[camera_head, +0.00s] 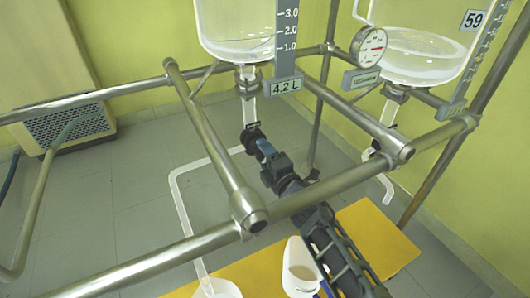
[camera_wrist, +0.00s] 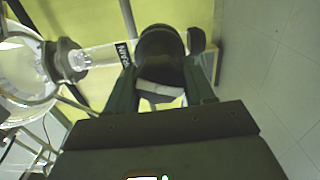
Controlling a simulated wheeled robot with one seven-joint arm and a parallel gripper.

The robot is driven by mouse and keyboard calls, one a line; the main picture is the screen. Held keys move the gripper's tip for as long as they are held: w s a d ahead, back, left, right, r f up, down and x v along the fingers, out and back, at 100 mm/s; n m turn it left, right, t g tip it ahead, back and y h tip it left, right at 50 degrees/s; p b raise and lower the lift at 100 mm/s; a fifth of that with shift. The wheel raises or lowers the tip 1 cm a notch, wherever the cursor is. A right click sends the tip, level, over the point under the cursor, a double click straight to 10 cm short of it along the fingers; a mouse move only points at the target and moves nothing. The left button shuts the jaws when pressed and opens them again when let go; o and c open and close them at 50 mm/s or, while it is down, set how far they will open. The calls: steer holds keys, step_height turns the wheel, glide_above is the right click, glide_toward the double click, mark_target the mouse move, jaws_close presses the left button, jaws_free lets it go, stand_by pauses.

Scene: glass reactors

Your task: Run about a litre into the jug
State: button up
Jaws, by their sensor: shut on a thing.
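A bent glass tube (camera_head: 180,205) runs from the valve down to a white container (camera_head: 217,290), cut by the lower edge. A white jug-like vessel (camera_head: 300,268) stands right of it, partly hidden by my arm.
Steel rails (camera_head: 215,145) frame the reactor and cross close to my arm. A second glass reactor (camera_head: 415,55), marked 59, and a round gauge (camera_head: 371,46) are at the right. A yellow surface (camera_head: 375,235) lies below.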

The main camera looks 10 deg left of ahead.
steer(key=m+p, duration=0.1)
steer(key=m, duration=0.5)
steer(key=shift+m+p, duration=0.3)
steer(key=shift+p, duration=0.05)
steer(key=m+p, duration=0.1)
steer(key=m, duration=0.4)
steer(key=shift+m, duration=0.4)
steer(key=o, duration=1)
steer(key=p+v, duration=0.4)
steer(key=v, duration=0.4)
steer(key=shift+w, duration=0.1)
